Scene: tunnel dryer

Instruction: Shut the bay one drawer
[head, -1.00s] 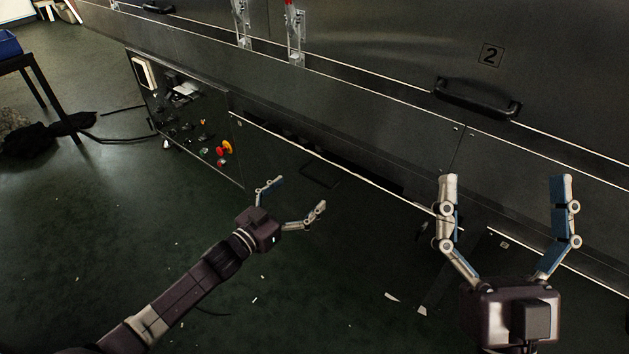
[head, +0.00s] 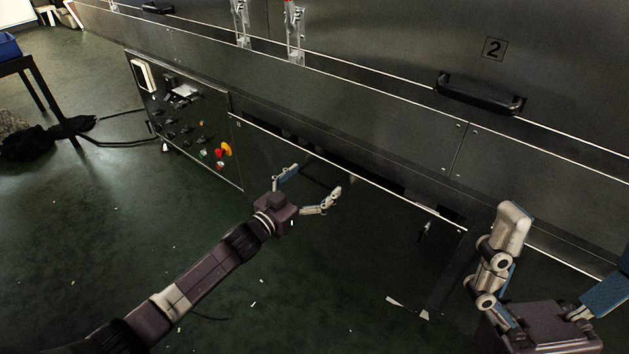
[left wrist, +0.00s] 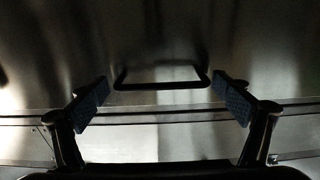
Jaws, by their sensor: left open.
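The bay one drawer (head: 385,235) is the long dark front under the dryer, right of the control panel. Its pale top edge stands out from the machine, with a dark gap behind it, so it is partly open. Its dark bar handle (left wrist: 160,86) lies between my left fingers in the left wrist view. My left gripper (head: 312,182) is open in front of the drawer, near the handle. I cannot tell whether it touches. My right gripper (head: 568,243) is open and empty at the lower right, its right finger partly cut off.
A control panel (head: 185,118) with knobs and a red button stands left of the drawer. A door marked 2 has a black handle (head: 480,95). A dark table (head: 35,75) and a cable stand at far left. The green floor is mostly clear.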

